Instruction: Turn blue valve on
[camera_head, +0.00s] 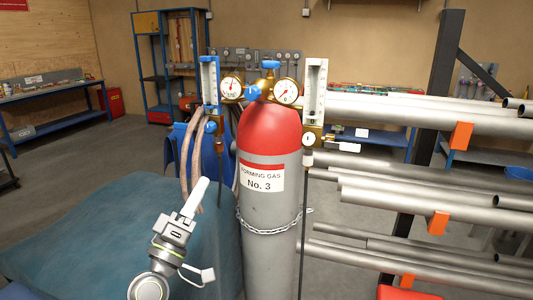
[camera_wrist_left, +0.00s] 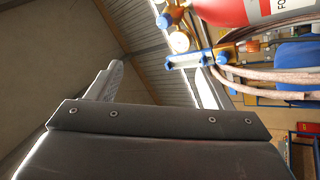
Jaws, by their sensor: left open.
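A grey gas cylinder (camera_head: 268,215) with a red top stands upright in the middle of the head view. Its brass regulator has two round gauges and a blue knob (camera_head: 270,65) on top. A blue-framed flowmeter (camera_head: 210,82) to the left carries a smaller blue knob (camera_head: 211,127) low down. I cannot tell which knob is the named valve. My left gripper (camera_head: 207,228) is open and empty, below and left of the regulator, apart from it. In the left wrist view its fingers (camera_wrist_left: 160,75) are spread; blue knobs (camera_wrist_left: 164,20) show beyond, upper right.
Hoses (camera_head: 193,155) hang left of the cylinder. A chain (camera_head: 270,227) wraps it. A second flowmeter (camera_head: 314,90) is on the right. A rack of steel pipes (camera_head: 400,190) fills the right side. A teal covered surface (camera_head: 90,240) lies under my left arm.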

